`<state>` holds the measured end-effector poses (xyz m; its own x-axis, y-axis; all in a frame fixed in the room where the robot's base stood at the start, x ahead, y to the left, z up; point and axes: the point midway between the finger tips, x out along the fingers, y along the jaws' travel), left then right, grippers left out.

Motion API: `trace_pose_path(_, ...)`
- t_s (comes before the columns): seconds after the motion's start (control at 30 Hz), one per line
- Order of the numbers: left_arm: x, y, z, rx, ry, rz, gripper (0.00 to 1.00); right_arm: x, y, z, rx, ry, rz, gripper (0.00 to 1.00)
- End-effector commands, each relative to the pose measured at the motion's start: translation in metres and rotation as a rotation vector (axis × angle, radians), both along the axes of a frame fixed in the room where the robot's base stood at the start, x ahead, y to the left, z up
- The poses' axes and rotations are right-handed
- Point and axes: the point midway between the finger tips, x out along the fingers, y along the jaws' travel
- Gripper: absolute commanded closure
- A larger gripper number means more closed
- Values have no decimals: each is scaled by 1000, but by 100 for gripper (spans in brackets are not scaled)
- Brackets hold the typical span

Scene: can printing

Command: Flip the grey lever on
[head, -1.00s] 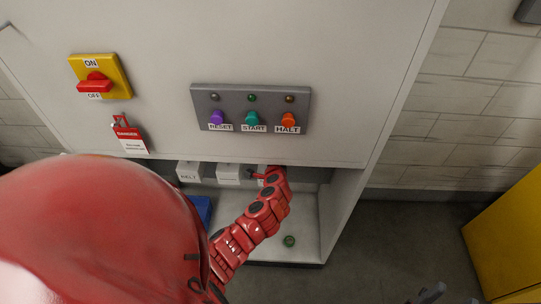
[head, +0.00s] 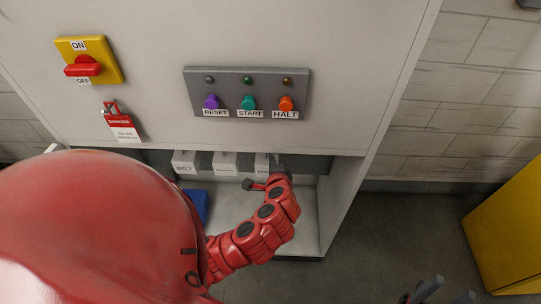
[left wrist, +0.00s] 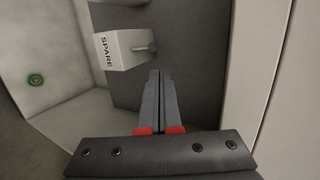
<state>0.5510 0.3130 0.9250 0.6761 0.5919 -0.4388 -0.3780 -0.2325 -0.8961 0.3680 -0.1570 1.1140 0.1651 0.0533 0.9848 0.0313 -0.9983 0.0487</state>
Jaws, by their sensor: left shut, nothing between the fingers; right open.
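Inside the open lower cabinet bay hangs a row of white switch boxes: BELT (head: 186,163), a middle box (head: 225,164) whose label I cannot read, and one at the right that the left wrist view shows labelled SPARE (left wrist: 124,50). A small grey lever (left wrist: 146,48) sticks out of the SPARE box. Levers on the other boxes are too small to make out. My left gripper (left wrist: 160,74) is shut and empty, its tips just below and apart from that lever. My right gripper (head: 448,293) is open and empty at the bottom right, over the floor.
Above the bay are a yellow ON/OFF switch (head: 88,60) with a red handle, a red danger tag (head: 122,124) and a grey RESET/START/HALT panel (head: 246,80). A yellow cabinet (head: 510,235) stands right.

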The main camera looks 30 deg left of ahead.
Motion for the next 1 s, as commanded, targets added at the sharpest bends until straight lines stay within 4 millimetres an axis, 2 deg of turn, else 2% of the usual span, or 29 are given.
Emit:
trace_pose_path(0.13, -16, -15, 8, -1, -1, -5, 100, 0, 0, -8, 0, 0, 0, 50)
trace_pose_path(0.2, -23, -21, 19, -1, 6, -5, 100, 0, 0, 8, 0, 0, 0, 50)
trace_pose_path(0.37, -33, -28, 23, 1, 4, 0, 100, 0, 0, 15, 0, 0, 0, 50)
trace_pose_path(1.0, -34, -31, 21, -3, -1, -4, 100, 0, 0, 15, 0, 0, 0, 50)
